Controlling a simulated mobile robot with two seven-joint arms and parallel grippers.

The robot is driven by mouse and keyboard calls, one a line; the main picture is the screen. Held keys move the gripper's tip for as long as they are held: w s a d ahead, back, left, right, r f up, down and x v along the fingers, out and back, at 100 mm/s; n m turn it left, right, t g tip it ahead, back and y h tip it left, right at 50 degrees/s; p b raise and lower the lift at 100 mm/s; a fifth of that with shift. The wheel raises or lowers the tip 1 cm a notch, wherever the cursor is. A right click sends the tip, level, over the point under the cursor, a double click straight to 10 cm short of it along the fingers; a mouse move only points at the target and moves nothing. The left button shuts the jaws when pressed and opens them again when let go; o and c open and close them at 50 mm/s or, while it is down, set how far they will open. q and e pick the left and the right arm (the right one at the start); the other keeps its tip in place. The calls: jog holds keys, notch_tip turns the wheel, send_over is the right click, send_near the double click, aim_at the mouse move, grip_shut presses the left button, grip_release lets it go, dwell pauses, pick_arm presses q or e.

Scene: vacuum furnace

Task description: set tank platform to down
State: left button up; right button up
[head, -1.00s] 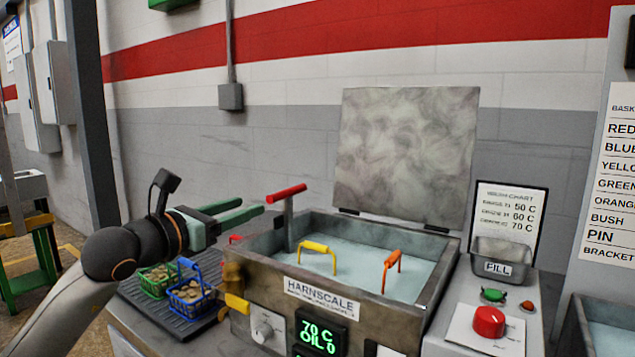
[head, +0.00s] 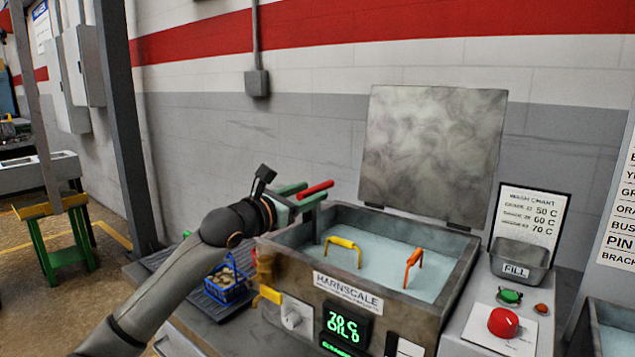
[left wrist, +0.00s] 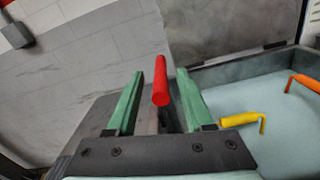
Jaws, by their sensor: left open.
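The tank (head: 349,292) is a grey metal box labelled HARNSCALE, filled with pale blue liquid, with its lid (head: 433,141) raised behind it. A red-handled lever (head: 317,190) stands upright at its left inner side; I take it to be the platform lever. My left gripper (head: 301,192) is at the lever, its green fingers open. In the left wrist view the red handle (left wrist: 160,82) lies between the two fingers (left wrist: 158,95), with gaps on both sides. The yellow handle (head: 343,243) and orange handle (head: 414,256) rise from the liquid. My right gripper is not visible.
A blue basket (head: 228,284) holding parts stands on the rack left of the tank.

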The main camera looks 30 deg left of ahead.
aim_at(316, 188)
pick_arm(q)
jog(key=shift+w+d+p, duration=0.15)
jog(key=shift+w+p, duration=0.2)
jog(key=shift+w, duration=1.35)
jog(key=shift+c, duration=0.2)
grip_shut()
jog(key=shift+r, duration=0.1)
